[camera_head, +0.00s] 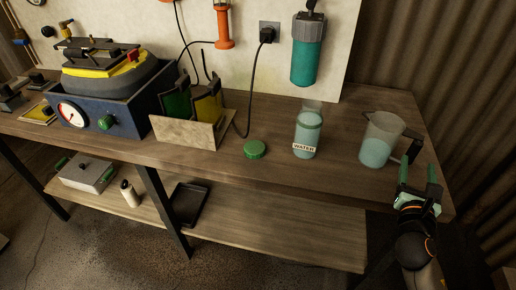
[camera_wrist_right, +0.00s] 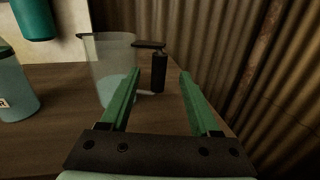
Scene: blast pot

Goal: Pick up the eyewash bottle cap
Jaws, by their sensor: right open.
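A round green cap (camera_head: 255,149) lies on the wooden workbench, left of a clear bottle (camera_head: 307,133) labelled WATER. The bottle stands upright with pale blue-green liquid in it; its left-cut edge shows in the right wrist view (camera_wrist_right: 14,88). My right gripper (camera_head: 418,172) is open and empty at the right end of the bench, in front of a jug, well to the right of the cap. In the right wrist view its green fingers (camera_wrist_right: 160,75) are spread apart. The cap is outside the wrist view. My left gripper is not in view.
A jug (camera_head: 378,142) with liquid and a dark handle stands close beside my right gripper. A stone-coloured holder (camera_head: 190,133) and a blue gauge box (camera_head: 108,110) stand left of the cap. A corrugated wall (camera_head: 470,70) bounds the right. Bench in front of the cap is clear.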

